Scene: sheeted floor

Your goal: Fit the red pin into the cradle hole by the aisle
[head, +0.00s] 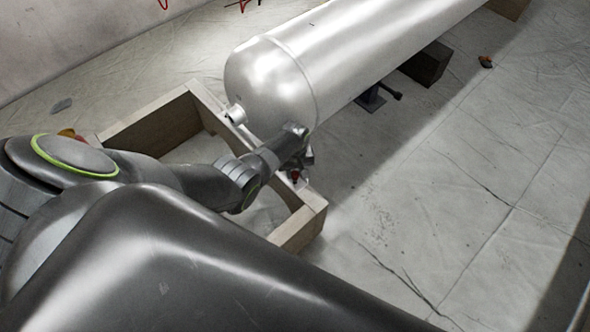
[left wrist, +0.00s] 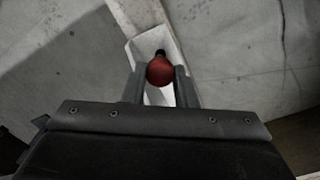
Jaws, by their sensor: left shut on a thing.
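The red pin (left wrist: 160,71) shows in the left wrist view as a round red knob between my left gripper's two fingers (left wrist: 161,84). A dark spot lies just beyond the knob, over a pale beam (left wrist: 152,43) of the wooden cradle; I cannot tell whether it is the hole or the pin's shank. In the head view my left gripper (head: 301,168) is at the cradle's (head: 299,228) right side, below the tank's end, with a bit of the red pin (head: 295,175) showing. The pin's lower end is hidden. My right gripper is not in view.
A large silver tank (head: 330,60) lies above the cradle and runs to the upper right. A dark block (head: 427,64) and a small jack stand (head: 371,98) are under it. The sheeted floor (head: 430,190) on the right is mostly clear, with a small orange-brown thing (head: 486,62) farther back.

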